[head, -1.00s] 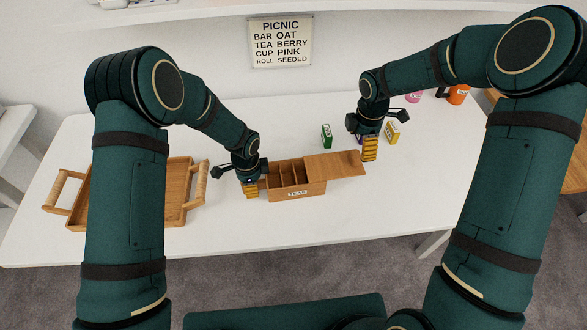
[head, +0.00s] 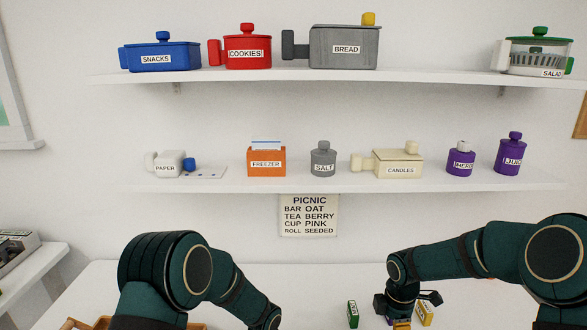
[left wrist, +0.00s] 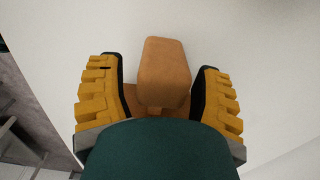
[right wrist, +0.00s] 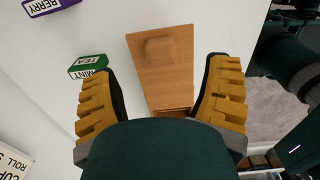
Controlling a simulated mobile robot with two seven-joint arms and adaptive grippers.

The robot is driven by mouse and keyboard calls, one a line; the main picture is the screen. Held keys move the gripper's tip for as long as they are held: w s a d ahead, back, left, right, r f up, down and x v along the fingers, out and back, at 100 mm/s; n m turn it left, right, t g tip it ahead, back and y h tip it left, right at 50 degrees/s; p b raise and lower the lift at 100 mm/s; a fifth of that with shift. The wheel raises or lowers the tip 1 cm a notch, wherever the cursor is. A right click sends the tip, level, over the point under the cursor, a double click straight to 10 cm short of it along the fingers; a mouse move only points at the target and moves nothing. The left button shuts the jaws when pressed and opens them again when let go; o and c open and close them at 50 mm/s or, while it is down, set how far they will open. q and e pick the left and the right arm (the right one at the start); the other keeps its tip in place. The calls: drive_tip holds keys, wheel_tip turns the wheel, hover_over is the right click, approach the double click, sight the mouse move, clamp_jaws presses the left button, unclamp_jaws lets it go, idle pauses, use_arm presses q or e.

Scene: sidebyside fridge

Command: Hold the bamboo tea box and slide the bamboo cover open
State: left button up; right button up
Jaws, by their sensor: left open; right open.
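In the left wrist view my left gripper (left wrist: 159,85) is open, its fingers on either side of a light brown block-shaped handle (left wrist: 164,72). Part of the wooden tea box (left wrist: 130,98) shows behind it; my own wrist hides the rest. In the right wrist view my right gripper (right wrist: 160,85) is open above the flat bamboo cover (right wrist: 165,75), which has a raised rounded grip near its far end.
A green mint tea box (right wrist: 88,66) and a purple berry box (right wrist: 48,5) lie beside the cover. The head view shows a green box (head: 352,314), a yellow box (head: 425,313), a picnic sign (head: 308,215) and shelves (head: 330,185) of labelled containers.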

use_arm(q)
wheel_tip(320, 180, up, 11)
drive_tip(key=shift+f, duration=0.1)
drive_tip(key=shift+s, duration=0.15)
use_arm(e)
drive_tip(key=shift+s, duration=0.15)
idle(0.4)
